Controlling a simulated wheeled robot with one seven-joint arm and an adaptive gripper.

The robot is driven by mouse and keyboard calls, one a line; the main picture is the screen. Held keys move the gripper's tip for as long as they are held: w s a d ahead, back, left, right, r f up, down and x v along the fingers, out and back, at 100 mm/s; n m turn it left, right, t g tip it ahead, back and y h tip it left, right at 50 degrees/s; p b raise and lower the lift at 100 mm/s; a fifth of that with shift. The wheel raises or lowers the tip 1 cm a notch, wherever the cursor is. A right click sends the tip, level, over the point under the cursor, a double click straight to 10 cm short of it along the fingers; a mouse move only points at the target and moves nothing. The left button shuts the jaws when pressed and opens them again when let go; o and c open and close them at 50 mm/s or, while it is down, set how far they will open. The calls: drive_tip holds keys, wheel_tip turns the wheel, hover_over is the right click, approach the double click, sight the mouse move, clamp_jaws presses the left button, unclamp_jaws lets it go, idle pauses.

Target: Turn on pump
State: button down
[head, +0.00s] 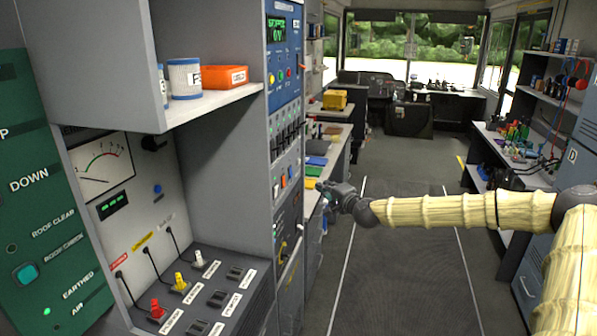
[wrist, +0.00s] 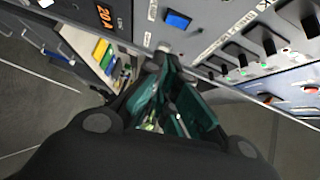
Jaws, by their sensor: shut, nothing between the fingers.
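In the head view, my gripper (head: 322,187) is at the end of my outstretched arm, in front of the tall grey control rack (head: 257,150). In the wrist view, my gripper (wrist: 168,62) is shut and empty, its dark green fingers pointing at the grey panel (wrist: 210,12). A blue rocker switch (wrist: 177,20) sits just beyond the fingertips, and a small pale round part shows close to them. I cannot tell whether the fingertips touch the panel. No label reading "pump" is legible, and the fingers hide part of the panel.
A row of dark switches with green lights (wrist: 243,55) lies right of the fingers. The shelf (head: 215,108) and meter console (head: 105,170) are left of the rack. The aisle floor (head: 400,270) is clear.

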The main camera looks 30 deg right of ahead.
drive_tip(key=shift+s+d+r, duration=0.1)
drive_tip(key=shift+d+r, duration=0.05)
drive_tip(key=shift+d, duration=0.05)
drive_tip(key=p, duration=0.3)
approach(291, 172)
drive_tip(key=w+d+f, duration=0.2)
drive_tip(key=w+d, duration=0.2)
drive_tip(key=d, duration=0.2)
drive_tip(key=shift+w+a+p, duration=1.05)
drive_tip(key=shift+w+a, duration=0.3)
drive_tip(key=shift+w+a+f+b, duration=0.15)
drive_tip(key=shift+f+b, duration=0.25)
drive_tip(key=shift+b, duration=1.45)
drive_tip(key=shift+r, duration=0.2)
